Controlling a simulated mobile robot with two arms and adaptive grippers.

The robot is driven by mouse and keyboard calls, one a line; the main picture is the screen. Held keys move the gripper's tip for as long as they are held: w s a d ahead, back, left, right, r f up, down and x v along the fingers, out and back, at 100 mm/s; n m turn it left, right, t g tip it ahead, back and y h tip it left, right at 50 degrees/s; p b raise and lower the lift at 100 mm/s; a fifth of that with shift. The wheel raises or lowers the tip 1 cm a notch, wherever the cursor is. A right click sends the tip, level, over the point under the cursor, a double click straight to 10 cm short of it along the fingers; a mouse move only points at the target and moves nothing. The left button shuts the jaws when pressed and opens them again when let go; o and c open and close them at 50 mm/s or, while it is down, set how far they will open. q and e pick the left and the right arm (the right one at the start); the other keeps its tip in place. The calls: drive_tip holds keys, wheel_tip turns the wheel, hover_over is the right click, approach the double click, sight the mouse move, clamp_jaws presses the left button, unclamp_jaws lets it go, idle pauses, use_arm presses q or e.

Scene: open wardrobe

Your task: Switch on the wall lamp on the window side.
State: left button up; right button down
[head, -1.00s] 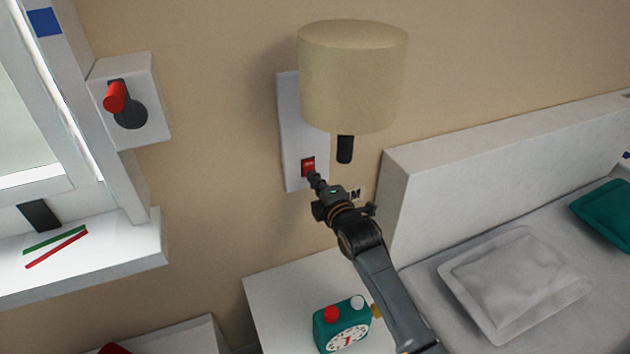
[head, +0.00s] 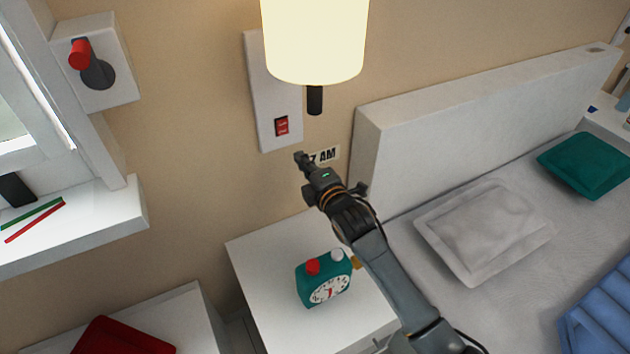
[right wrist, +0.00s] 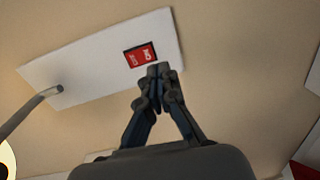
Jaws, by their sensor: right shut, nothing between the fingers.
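The wall lamp (head: 315,40) on the window side has a drum shade that glows bright cream. Its white wall plate (head: 262,90) carries a red rocker switch (head: 282,126) near the bottom. In the right wrist view the switch (right wrist: 139,55) shows on the plate (right wrist: 90,65), just beyond the fingertips. My right gripper (head: 301,158) is shut and empty, a little below and right of the switch, apart from it in the head view. It also shows in the right wrist view (right wrist: 158,70). My left gripper is not in view.
A teal alarm clock (head: 325,278) stands on the white nightstand (head: 265,270) below. The bed headboard (head: 450,130) is to the right. A box with a red lever (head: 80,55) and the window sill (head: 90,225) are at left. The wall between is clear.

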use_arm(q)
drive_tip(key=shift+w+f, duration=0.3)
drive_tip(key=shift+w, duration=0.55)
use_arm(e)
drive_tip(key=v, duration=0.6)
drive_tip(key=shift+f, duration=0.55)
drive_tip(key=shift+s, duration=0.1)
